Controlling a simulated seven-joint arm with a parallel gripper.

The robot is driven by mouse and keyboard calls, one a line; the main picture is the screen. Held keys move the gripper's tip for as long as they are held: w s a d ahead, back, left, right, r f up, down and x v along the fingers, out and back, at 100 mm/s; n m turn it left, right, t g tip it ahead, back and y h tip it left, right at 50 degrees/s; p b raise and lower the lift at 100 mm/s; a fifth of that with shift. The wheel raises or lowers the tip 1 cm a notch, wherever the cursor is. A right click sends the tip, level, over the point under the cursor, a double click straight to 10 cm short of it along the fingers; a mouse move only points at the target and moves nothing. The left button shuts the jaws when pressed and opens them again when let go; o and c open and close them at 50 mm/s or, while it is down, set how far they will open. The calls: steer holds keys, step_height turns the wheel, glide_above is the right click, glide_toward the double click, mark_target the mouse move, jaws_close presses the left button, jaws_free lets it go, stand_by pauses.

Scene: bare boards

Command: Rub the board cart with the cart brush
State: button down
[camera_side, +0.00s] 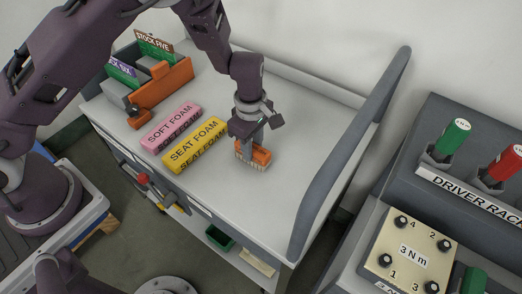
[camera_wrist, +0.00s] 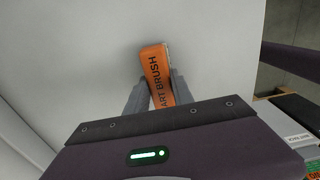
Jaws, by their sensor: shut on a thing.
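The board cart (camera_side: 297,130) is a light grey cart with a flat top and dark grey handle; its pale top (camera_wrist: 78,50) fills much of the wrist view. The cart brush (camera_side: 261,156) is an orange block with pale bristles. It is at the middle of the cart top, bristles down, at or very near the surface; I cannot tell if they touch. My gripper (camera_side: 250,144) points down and is shut on the brush. In the wrist view the brush (camera_wrist: 156,72), lettered "ART BRUSH" where visible, sits between the fingers (camera_wrist: 154,95).
A pink SOFT FOAM block (camera_side: 171,126) and a yellow SEAT FOAM block (camera_side: 195,145) lie left of the brush. Stock boxes (camera_side: 160,83) stand at the cart's far left. The handle (camera_side: 350,150) rises at the right. The cart top right of the brush is clear.

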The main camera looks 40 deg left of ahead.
steer(key=shift+a, duration=0.85)
steer(key=shift+r, duration=4.1)
